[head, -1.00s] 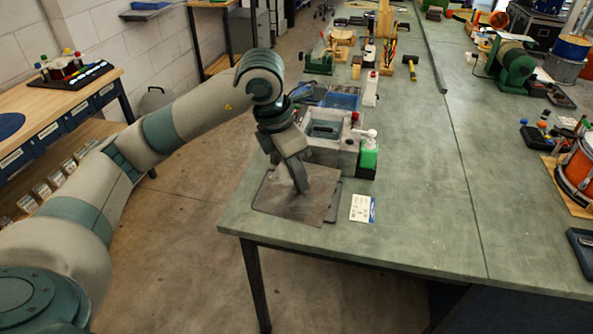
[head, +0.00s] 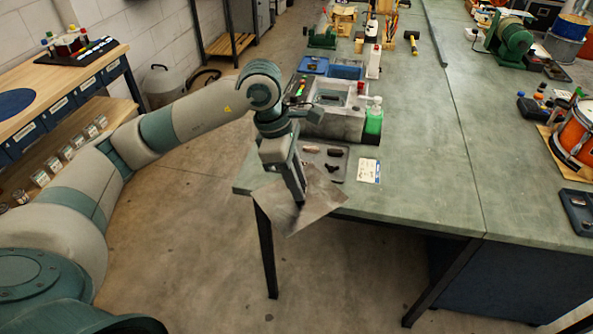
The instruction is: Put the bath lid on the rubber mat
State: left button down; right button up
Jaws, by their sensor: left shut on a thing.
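The bath lid (head: 317,205) is a thin grey metal sheet. My left gripper (head: 299,200) is shut on it from above and holds it turned at an angle, over the near left edge of the bench, partly out past that edge. A dark grey flat piece with a raised-looking rim (head: 341,174) lies on the bench behind the lid, with a few small dark items on it. I cannot tell whether this is the rubber mat or a tray. The lid hides its near left part. My right gripper is not in view.
A grey bath-like unit (head: 341,124) and a green bottle (head: 373,122) stand just behind. A white card (head: 369,170) lies to the right. The bench (head: 420,190) is clear further right. Open floor lies in front of the bench edge.

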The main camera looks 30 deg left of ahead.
aim_at(295, 226)
pick_arm(q)
jog(key=s+f+m+g, duration=0.1)
jog(key=f+m, duration=0.2)
jog(key=s+d+f+m+g, duration=0.1)
jog(key=s+f+m, duration=0.1)
jog(key=m, duration=0.1)
jog(key=s+d+f+m, duration=0.1)
jog(key=s+f+m, duration=0.1)
jog(key=f+m, duration=0.1)
jog(key=shift+f+m+g, duration=0.3)
jog(key=shift+m+g, duration=0.1)
jog(key=shift+m, duration=0.1)
jog(key=s+d+f+m+g+y, duration=0.1)
jog(key=s+f+m+y, duration=0.2)
jog(key=s+f+m, duration=0.3)
notch_tip(295, 226, down, 2)
jog(key=m+b, duration=0.1)
jog(key=m, duration=0.4)
jog(key=shift+f, duration=0.15)
